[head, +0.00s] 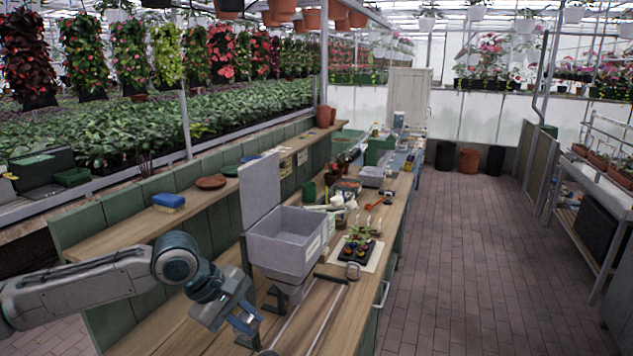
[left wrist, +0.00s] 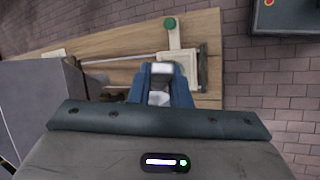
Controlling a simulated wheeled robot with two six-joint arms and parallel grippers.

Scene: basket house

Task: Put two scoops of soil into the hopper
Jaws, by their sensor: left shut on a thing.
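The hopper (head: 285,245) is a grey open-topped box with a raised back panel, standing over the wooden bench. Its grey side also fills the left of the left wrist view (left wrist: 35,105). My left gripper (head: 250,324) is in front of and below the hopper, near the rails. In the left wrist view its blue fingers (left wrist: 161,82) are shut on a small pale part; I cannot tell what it belongs to. An orange-handled tool (head: 374,204), perhaps a scoop, lies further along the bench. A round tub (head: 347,186) beside it has brown contents, perhaps soil. My right gripper is out of view.
Metal rails (head: 318,318) run along the bench in front of the hopper. A pale board (head: 366,252) holds a black tray of seedlings (head: 358,249). Pots and tools crowd the bench behind. A blue sponge-like block (head: 168,201) lies on the shelf. The brick aisle (head: 470,260) is clear.

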